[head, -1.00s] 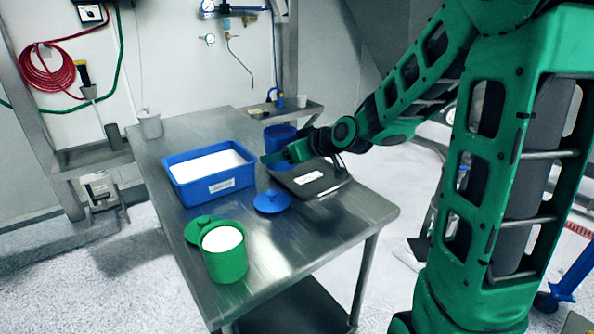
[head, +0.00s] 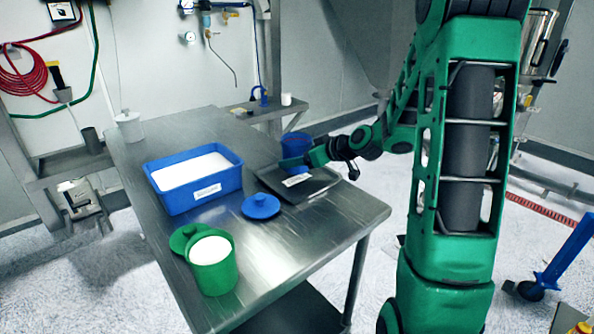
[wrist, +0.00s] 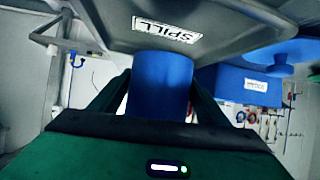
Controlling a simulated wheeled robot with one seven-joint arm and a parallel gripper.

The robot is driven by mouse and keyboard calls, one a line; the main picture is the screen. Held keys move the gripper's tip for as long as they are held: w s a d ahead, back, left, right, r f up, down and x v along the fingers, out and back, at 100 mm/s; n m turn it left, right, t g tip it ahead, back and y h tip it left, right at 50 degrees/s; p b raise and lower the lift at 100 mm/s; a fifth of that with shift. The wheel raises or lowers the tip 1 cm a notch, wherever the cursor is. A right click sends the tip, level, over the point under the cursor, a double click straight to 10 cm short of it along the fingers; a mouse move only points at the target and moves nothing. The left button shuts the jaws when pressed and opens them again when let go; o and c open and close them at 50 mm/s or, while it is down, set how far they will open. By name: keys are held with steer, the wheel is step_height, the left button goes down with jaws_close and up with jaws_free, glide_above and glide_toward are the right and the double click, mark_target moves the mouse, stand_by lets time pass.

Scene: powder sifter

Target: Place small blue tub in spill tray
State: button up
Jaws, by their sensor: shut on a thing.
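The small blue tub (wrist: 160,85) is held between the two fingers of my gripper (wrist: 160,95), which is shut on it. In the head view my gripper (head: 308,161) is at the grey spill tray (head: 325,184), over its back part, and partly hides the tub. The tray also shows in the wrist view (wrist: 215,30), with its "SPILL" label; the tub's end overlaps the tray there. I cannot tell whether the tub touches the tray.
A blue bin of white powder (head: 205,187), a round blue lid (head: 260,206) and a green pot of powder (head: 213,267) with a green lid stand on the steel table (head: 290,245). The table's front right is bare.

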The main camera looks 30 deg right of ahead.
steer(key=shift+d+f, duration=0.15)
steer(key=shift+f, duration=1.9)
steer(key=o, duration=1.3)
steer(key=shift+f, duration=0.1)
steer(key=shift+o, duration=0.2)
